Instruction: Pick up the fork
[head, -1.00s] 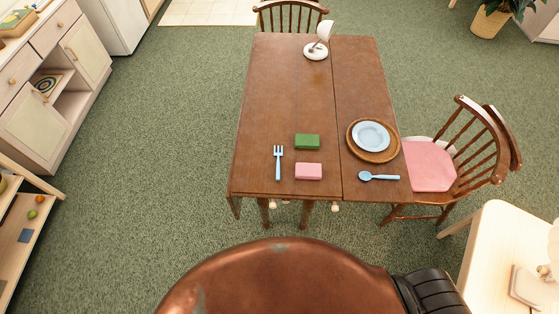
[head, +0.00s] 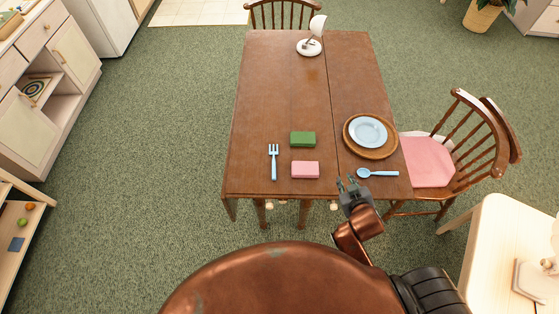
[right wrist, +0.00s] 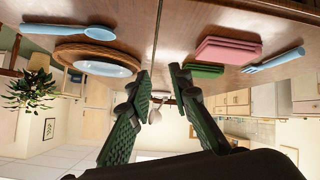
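The light blue fork (head: 273,161) lies on the wooden table (head: 285,80), near its front left, tines pointing away from me. It also shows at the right in the right wrist view (right wrist: 272,61), where the picture is upside down. My right gripper (head: 347,183) is at the table's front edge, to the right of the fork and apart from it. Its two fingers (right wrist: 160,75) stand apart with nothing between them. My left gripper is not in view.
A blue spoon (head: 378,173) and a blue plate (head: 368,132) on a round wooden board (head: 350,147) are to the right. A lamp (head: 309,47) stands at the back.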

